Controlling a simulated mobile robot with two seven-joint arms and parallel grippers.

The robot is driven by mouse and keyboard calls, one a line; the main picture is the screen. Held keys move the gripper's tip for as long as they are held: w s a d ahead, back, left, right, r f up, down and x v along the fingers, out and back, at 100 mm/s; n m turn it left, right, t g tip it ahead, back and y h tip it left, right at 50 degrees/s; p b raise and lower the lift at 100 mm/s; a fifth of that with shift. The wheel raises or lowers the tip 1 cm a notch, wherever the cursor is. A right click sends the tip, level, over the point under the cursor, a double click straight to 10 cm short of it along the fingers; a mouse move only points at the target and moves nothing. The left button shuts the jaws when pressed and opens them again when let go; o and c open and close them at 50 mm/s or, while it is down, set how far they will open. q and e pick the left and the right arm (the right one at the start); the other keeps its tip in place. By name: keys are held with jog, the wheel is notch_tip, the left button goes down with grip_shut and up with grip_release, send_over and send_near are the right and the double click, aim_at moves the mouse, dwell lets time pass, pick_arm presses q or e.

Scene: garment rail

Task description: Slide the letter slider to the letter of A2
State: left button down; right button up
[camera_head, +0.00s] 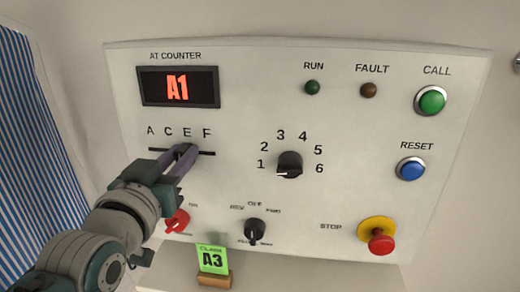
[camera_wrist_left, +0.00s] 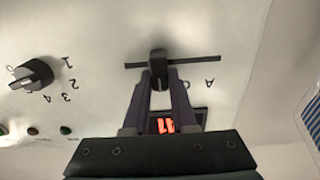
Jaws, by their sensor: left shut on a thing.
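The letter slider's slot (camera_head: 207,153) runs left to right below the letters A, C, E, F on the panel. My left gripper (camera_head: 186,151) reaches it from the lower left and is shut on the slider knob, about under E. The fingers mostly hide the knob in the head view. In the left wrist view, which is upside down, the dark knob (camera_wrist_left: 158,58) stands between the fingertips (camera_wrist_left: 158,74), with the slot (camera_wrist_left: 203,59) on both sides. The display (camera_head: 178,87) reads A1 in red. My right gripper is not in view.
The number dial (camera_head: 290,165) is right of the slot. A red switch (camera_head: 178,220) and a black REV/OFF/FWD knob (camera_head: 255,230) sit below. A green card (camera_head: 213,259) reads A3. Lamps and CALL, RESET and STOP buttons are at right. A striped cloth (camera_head: 28,150) hangs at left.

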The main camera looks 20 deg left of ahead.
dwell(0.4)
pick_arm(q)
jog(key=a, duration=0.2)
jog(key=s+a, duration=0.1)
jog(key=a, duration=0.3)
jog(key=shift+s+a, duration=0.35)
jog(key=shift+a, duration=0.25)
jog(key=c, duration=0.7)
grip_release()
jog(key=shift+s, duration=0.15)
send_near(151, 144)
jog(key=v, duration=0.3)
jog(key=shift+s+b, duration=0.3)
jog(key=shift+s, duration=0.15)
